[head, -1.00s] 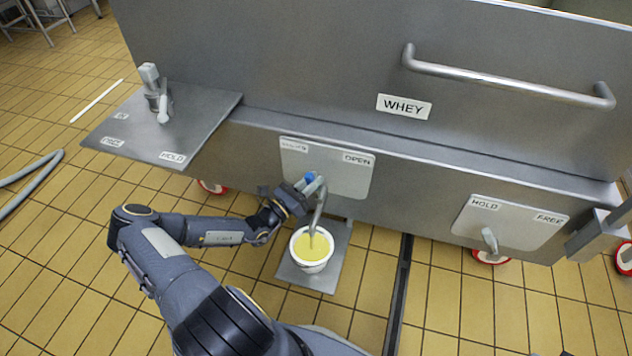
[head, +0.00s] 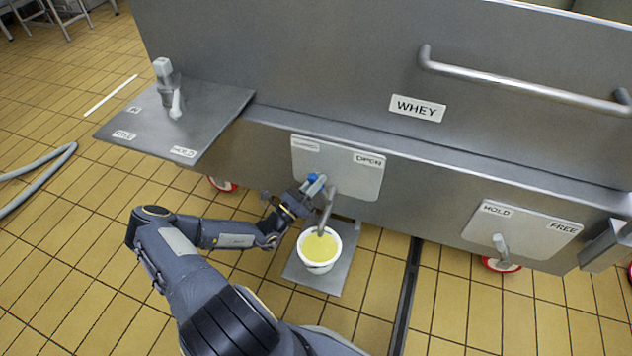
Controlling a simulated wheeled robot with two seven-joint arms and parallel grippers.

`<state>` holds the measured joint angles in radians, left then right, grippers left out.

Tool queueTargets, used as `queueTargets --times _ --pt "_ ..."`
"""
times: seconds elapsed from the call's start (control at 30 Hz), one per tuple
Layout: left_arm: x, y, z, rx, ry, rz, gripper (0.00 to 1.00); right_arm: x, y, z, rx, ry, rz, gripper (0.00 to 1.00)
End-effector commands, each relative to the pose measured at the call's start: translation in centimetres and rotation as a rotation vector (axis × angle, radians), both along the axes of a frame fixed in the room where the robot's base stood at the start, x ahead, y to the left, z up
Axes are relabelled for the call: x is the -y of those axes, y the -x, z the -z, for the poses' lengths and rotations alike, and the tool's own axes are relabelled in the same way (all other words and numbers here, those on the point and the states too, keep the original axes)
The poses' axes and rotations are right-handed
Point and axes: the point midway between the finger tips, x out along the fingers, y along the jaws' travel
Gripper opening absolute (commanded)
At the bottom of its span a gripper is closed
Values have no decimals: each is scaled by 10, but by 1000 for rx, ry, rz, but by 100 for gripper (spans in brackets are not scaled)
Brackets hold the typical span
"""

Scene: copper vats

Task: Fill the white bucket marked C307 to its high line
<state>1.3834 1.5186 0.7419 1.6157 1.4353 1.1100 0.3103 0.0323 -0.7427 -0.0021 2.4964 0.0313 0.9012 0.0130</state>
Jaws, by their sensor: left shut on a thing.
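A white bucket (head: 318,267) stands upright on a grey plate (head: 333,281) on the floor, under a bent metal spout (head: 326,213). It holds yellow liquid (head: 320,246) a little below the rim. No C307 mark or high line can be read from here. My left gripper (head: 308,192) is shut on the blue-ended tap handle (head: 313,178) beside the spout, at the left part of the valve plate (head: 350,170) marked OPEN on its right; the left label is too blurred to read. Whether liquid is running is hard to tell. My right gripper is out of view.
The steel vat bears a WHEY sign (head: 417,108) and a long handrail (head: 520,88). A HOLD/FREE lever (head: 500,244) is at right. A side shelf (head: 175,125) with another lever juts out left. A hose (head: 40,178) lies on the tiled floor.

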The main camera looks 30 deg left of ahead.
Motion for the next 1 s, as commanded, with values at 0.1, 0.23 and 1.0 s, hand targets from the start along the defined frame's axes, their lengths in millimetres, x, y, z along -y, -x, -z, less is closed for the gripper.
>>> queueTargets --times 0.1,0.23,1.0 --pt "-1 0 2 -5 4 -2 29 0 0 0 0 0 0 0" --pt "-1 0 1 -4 2 -2 39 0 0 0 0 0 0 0" --pt "-17 66 27 -4 2 -3 39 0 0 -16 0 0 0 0"
